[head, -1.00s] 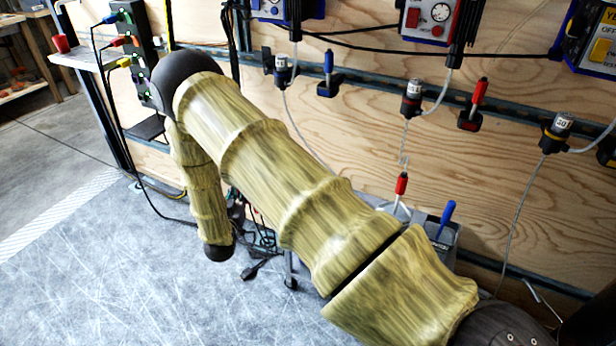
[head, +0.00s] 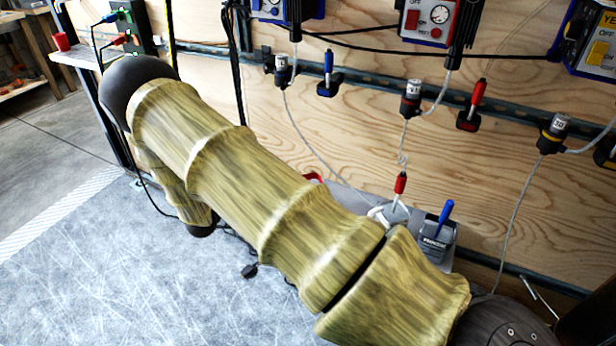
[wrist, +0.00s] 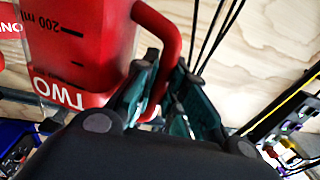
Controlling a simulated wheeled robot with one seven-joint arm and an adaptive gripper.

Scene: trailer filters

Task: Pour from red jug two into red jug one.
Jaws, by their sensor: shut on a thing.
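In the wrist view, red jug two (wrist: 85,45) fills the upper left, with the label "TWO" and a "200 ml" mark on its side. My gripper (wrist: 165,90) is shut on its red handle. A red piece with part of a white label (wrist: 9,27), apparently red jug one, is cut off at the left edge. In the head view my arm hides the gripper and jug two. A small red curved edge (head: 315,178) shows just behind my arm; I cannot tell which jug it belongs to. The contents of the jugs are not visible.
A plywood wall (head: 350,130) with pumps, cables and coloured-handled tools stands behind my arm. A grey bin with a blue-handled tool (head: 437,235) stands at its foot. A small red object (head: 61,41) sits on a shelf at the far left. The grey work surface (head: 120,270) is clear at front left.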

